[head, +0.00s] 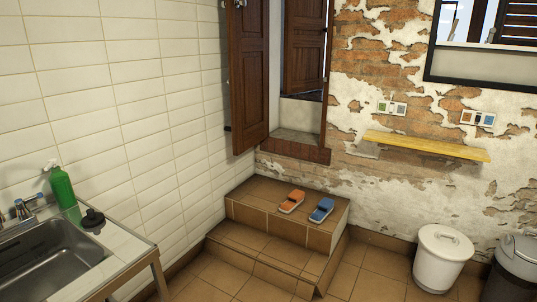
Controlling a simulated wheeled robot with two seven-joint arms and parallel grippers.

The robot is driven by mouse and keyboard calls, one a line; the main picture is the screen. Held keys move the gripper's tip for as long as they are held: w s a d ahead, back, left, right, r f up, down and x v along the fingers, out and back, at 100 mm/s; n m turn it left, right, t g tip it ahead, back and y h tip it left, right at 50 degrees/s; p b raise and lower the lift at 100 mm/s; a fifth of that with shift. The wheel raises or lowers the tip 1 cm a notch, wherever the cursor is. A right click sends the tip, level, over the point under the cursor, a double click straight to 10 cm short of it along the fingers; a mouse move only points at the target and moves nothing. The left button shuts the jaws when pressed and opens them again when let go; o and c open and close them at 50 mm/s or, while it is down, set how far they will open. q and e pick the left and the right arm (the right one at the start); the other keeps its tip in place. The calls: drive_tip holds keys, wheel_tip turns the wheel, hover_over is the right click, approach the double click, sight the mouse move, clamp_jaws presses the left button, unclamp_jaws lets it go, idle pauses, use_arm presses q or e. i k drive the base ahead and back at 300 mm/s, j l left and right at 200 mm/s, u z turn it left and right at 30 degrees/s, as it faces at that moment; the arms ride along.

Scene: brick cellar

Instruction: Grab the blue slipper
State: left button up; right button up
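The blue slipper (321,210) lies on the upper level of a brown tiled step (262,211) below the shuttered window. An orange slipper (292,201) lies just to its left, with a narrow gap between them. Both are small in the head view and nothing covers them. Neither of my grippers shows in this view.
A sink (45,262) with a green bottle (62,187) and a black object (93,219) is at left. A white lidded bin (441,257) and a grey bin (517,262) stand at right. A yellow shelf (425,146) is above. Tiled floor before the step is clear.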

sight(326, 206)
drive_tip(key=i+z, duration=0.25)
drive_tip(key=i, duration=0.45)
drive_tip(key=i+z, duration=0.3)
drive_tip(key=i, duration=0.4)
drive_tip(key=i+u, duration=0.35)
drive_tip(key=i, duration=0.2)
drive_tip(key=i+u, duration=0.35)
drive_tip(key=i, duration=0.15)
